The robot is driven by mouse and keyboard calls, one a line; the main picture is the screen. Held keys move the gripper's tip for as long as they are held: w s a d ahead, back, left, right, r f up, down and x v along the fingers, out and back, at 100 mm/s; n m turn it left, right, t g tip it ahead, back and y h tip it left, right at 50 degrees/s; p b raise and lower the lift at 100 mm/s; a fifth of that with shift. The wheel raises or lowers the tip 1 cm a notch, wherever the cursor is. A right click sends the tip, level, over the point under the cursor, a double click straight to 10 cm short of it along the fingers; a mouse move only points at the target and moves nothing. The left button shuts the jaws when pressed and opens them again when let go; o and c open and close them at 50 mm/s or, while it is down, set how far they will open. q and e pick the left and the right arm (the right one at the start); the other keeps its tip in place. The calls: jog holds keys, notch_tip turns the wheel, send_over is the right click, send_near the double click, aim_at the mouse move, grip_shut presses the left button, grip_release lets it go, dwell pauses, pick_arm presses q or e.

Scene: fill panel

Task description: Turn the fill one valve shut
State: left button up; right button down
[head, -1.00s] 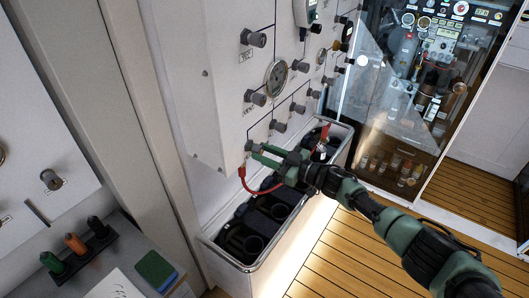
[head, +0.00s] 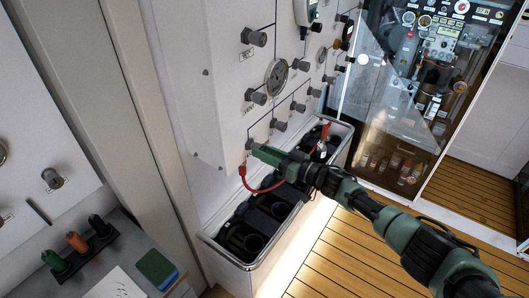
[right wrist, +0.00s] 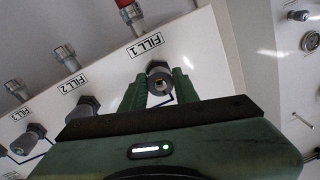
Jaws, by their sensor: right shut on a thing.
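The fill one valve is a small grey knob (right wrist: 160,78) beside the "FILL 1" label (right wrist: 146,45) in the right wrist view. It also shows at the lower corner of the white panel in the head view (head: 249,144). My right gripper (right wrist: 160,88) has its green fingers on either side of the knob and is shut on it. In the head view my right gripper (head: 257,151) reaches the panel from the right, partly covering the knob. My left gripper is not in view.
A red hose (head: 262,190) loops from the panel just below my gripper. Other knobs, including the one by "FILL 2" (right wrist: 84,107), sit close by. A metal-rimmed trough (head: 243,265) with dark holders stands below. Wooden floor (head: 330,262) lies open to the right.

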jog(key=c, duration=1.1)
grip_release()
jog(key=shift+d, duration=0.1)
jog(key=b+v, duration=0.1)
jog(key=v, duration=0.6)
jog(key=shift+s+d+f, duration=0.1)
jog(key=shift+s+d, duration=0.15)
jog(key=shift+d, duration=0.1)
